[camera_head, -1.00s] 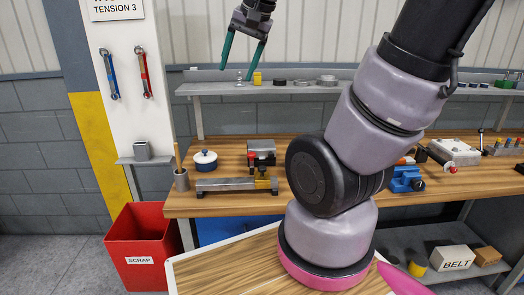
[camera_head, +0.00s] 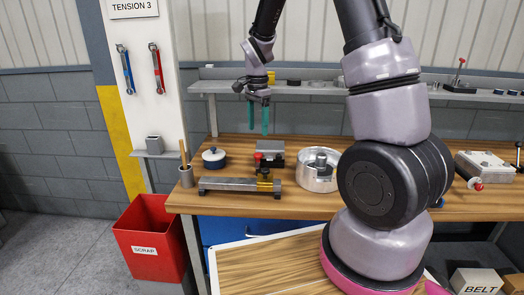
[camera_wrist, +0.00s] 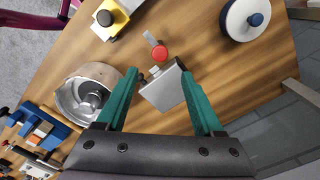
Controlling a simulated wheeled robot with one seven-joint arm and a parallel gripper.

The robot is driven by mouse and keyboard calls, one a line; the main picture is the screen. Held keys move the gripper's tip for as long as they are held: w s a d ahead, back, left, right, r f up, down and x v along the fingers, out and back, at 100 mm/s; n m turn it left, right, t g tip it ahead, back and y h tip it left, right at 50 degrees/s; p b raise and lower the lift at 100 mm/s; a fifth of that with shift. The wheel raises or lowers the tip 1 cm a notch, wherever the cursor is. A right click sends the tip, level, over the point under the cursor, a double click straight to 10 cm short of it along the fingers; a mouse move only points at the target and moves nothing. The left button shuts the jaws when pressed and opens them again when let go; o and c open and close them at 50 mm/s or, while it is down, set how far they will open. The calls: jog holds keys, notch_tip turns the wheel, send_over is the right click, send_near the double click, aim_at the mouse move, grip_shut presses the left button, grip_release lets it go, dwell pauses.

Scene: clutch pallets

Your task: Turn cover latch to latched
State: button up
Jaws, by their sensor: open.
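A grey metal box (camera_head: 272,150) with a red round knob (camera_head: 258,157) stands on the wooden bench. The wrist view shows the box (camera_wrist: 165,90), the red knob (camera_wrist: 160,53) and a short grey lever or tab (camera_wrist: 149,38) beside the knob. This knob and tab may be the cover latch; I cannot tell its position. My gripper (camera_head: 257,131) is open and empty, fingers pointing down above the box. In the wrist view its teal fingertips (camera_wrist: 159,72) lie either side of the box, with the knob beyond them. I cannot tell any contact.
A round metal housing (camera_head: 318,170) stands right of the box. The shelf (camera_head: 300,88) runs behind my gripper.

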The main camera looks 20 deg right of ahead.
aim_at(258, 154)
notch_tip(258, 154, down, 10)
jog(key=shift+r, duration=0.25)
grip_shut()
